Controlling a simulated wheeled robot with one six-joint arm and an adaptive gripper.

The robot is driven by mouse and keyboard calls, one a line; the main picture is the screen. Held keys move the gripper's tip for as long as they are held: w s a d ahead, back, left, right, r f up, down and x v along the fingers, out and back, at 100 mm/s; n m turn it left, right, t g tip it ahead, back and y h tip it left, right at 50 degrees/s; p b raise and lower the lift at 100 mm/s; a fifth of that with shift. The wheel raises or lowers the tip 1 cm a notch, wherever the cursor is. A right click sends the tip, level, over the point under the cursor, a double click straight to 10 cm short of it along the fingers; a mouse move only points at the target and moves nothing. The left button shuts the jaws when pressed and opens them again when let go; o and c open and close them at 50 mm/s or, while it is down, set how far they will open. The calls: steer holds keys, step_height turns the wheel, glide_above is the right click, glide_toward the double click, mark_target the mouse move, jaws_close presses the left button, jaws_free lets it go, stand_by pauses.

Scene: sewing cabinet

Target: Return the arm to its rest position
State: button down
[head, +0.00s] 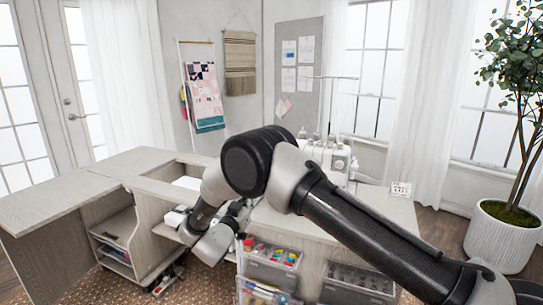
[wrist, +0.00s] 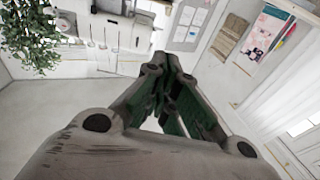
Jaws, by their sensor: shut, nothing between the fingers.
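My arm reaches in from the lower right in the head view and bends at a black elbow joint over the cabinet. My gripper (head: 240,208) is partly hidden behind the arm's links, near the cabinet front. In the wrist view my gripper (wrist: 162,62) shows its dark fingers drawn together at the tips, with nothing held between them. The sewing cabinet (head: 65,197) has a pale wood top and open shelves, and the arm covers part of it.
A white sewing machine (head: 325,158) stands on the cabinet behind the arm. Clear bins of supplies (head: 270,262) sit below the top. A potted plant (head: 503,232) stands at the right. The cabinet's left leaf is clear.

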steer(key=s+a+f+n+g+y, duration=0.3)
steer(key=a+f+n+g+y, duration=0.5)
steer(key=f+y, duration=0.45)
steer(key=s+d+r+m+g+h, duration=0.1)
steer(key=s+d+r+g, duration=0.1)
steer(key=s+d+r, duration=0.9)
steer(key=s+d+r+m+g+h, duration=0.1)
steer(key=s+d+r, duration=1)
steer(key=d, duration=1.2)
steer(key=s+d+r+m+g+h, duration=0.1)
steer(key=s+d+r+g+h, duration=0.1)
steer(key=s+d+r, duration=0.9)
steer(key=s+d, duration=0.4)
steer(key=d, duration=0.3)
steer(key=shift+s+r+g+h, duration=0.2)
steer(key=shift+s+g+h, duration=0.05)
steer(key=shift+g+h, duration=0.15)
